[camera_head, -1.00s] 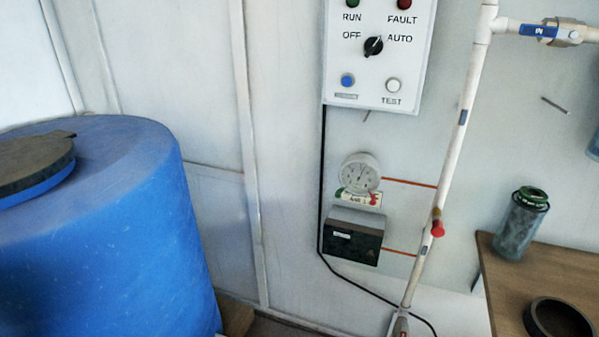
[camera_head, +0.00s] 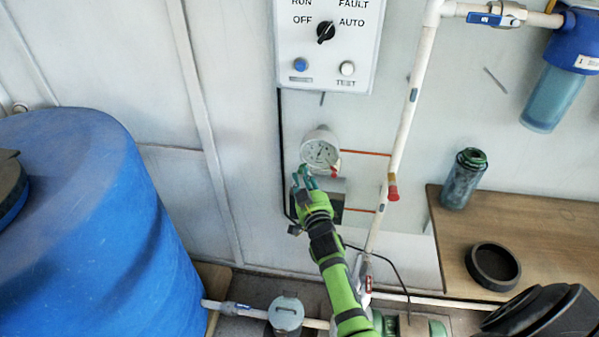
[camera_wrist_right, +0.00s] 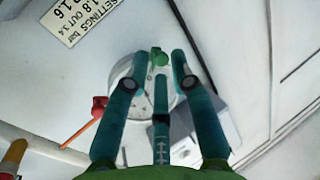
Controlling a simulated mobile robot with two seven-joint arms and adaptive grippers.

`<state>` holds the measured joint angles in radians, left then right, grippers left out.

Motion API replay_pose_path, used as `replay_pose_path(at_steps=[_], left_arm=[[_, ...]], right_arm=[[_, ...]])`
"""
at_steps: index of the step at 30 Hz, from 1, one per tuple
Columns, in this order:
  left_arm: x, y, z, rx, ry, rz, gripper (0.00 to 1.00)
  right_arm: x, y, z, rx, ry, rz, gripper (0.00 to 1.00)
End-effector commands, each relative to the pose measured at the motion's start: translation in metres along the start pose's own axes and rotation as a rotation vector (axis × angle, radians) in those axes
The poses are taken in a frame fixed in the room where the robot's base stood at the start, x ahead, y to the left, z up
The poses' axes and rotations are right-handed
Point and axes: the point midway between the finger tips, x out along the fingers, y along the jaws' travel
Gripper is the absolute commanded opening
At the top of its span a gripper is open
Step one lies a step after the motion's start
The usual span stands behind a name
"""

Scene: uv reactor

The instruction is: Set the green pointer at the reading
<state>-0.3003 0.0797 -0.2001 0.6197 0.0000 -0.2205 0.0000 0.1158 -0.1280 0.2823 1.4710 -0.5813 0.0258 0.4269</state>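The round white gauge (camera_head: 320,152) is on the wall below the control box. In the wrist view its dial (camera_wrist_right: 122,72) is partly hidden behind my fingers. The green pointer (camera_wrist_right: 159,57) shows near the gauge's edge, between the tips of my right gripper (camera_wrist_right: 160,54). The fingers stand apart, and I see no clear contact with the pointer. A red pointer (camera_wrist_right: 99,104) sits at another part of the rim and also shows in the head view (camera_head: 334,172). In the head view my right gripper (camera_head: 303,176) is just below and left of the gauge. My left gripper is not in view.
A settings label (camera_wrist_right: 83,12) is on the wall near the gauge. The control box (camera_head: 325,50) is above, and a white pipe (camera_head: 409,105) with a red-handled valve (camera_head: 393,188) runs to the right. A dark box below the gauge is mostly hidden by my arm. A blue tank (camera_head: 80,220) stands left.

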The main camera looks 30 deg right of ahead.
Motion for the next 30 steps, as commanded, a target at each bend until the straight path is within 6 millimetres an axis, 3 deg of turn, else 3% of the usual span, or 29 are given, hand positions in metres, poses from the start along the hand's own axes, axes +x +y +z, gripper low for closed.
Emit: replay_pose_path(at_steps=[6,15,17,30], left_arm=[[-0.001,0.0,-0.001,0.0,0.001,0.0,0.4],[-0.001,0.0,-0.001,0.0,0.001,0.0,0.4],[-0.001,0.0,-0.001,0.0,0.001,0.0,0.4],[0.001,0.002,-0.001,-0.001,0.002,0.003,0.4]], right_arm=[[0.019,0.0,0.0,0.0,0.0,0.0,0.25],[0.021,0.0,0.0,0.0,0.0,-0.001,0.25],[0.021,0.0,0.0,0.0,0.0,-0.001,0.01],[0.022,0.006,0.001,0.014,0.005,-0.001,0.0]])
